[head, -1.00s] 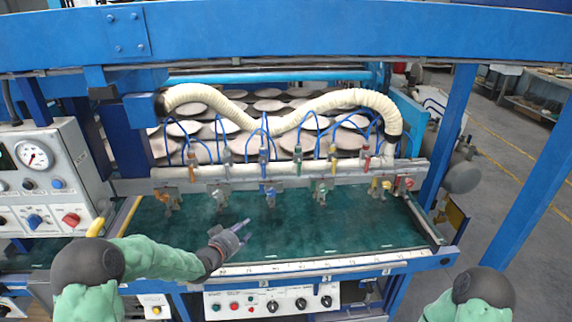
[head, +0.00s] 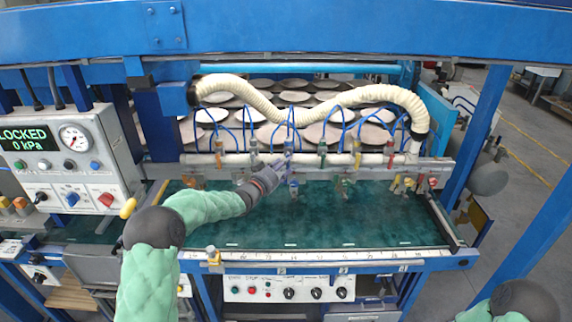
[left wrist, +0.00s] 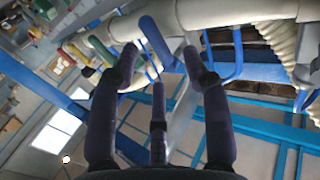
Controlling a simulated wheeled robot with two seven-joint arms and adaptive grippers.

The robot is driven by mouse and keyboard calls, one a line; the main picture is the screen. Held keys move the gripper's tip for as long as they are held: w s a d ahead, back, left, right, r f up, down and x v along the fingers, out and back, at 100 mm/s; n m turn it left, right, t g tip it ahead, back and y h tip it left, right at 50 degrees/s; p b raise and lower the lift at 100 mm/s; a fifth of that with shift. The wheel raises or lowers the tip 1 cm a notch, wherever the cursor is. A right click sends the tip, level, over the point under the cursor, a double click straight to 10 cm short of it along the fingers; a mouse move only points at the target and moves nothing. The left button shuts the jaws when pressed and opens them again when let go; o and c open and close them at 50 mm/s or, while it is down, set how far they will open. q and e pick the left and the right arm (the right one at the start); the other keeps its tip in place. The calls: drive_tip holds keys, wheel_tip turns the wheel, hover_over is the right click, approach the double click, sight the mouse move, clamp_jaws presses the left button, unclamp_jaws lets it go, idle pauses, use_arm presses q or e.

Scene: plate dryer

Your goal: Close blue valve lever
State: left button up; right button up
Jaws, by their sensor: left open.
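The blue valve lever (head: 288,147) stands upright in the row of coloured levers on the white pipe behind the green bed. It shows large in the left wrist view (left wrist: 156,42), tilted, between the tips of my left gripper's upper fingers (left wrist: 160,62). My left gripper (head: 278,170) is open and reaches over the bed, just in front of and below the lever. Gaps show between the lever and the fingers; I cannot tell whether anything touches. Only part of my right arm shows at the bottom right, and its gripper is out of view.
A green lever (head: 322,147) and a grey lever (head: 253,148) flank the blue one. Thin blue hoses (head: 292,118) arch above, under a cream ribbed hose (head: 300,112). A control box (head: 70,160) reading LOCKED, 0 kPa stands at left. The green bed (head: 370,225) is clear in front.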

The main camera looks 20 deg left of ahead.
use_arm(q)
drive_tip(key=shift+x, duration=1.05)
drive_tip(key=shift+c, duration=0.3)
clamp_jaws()
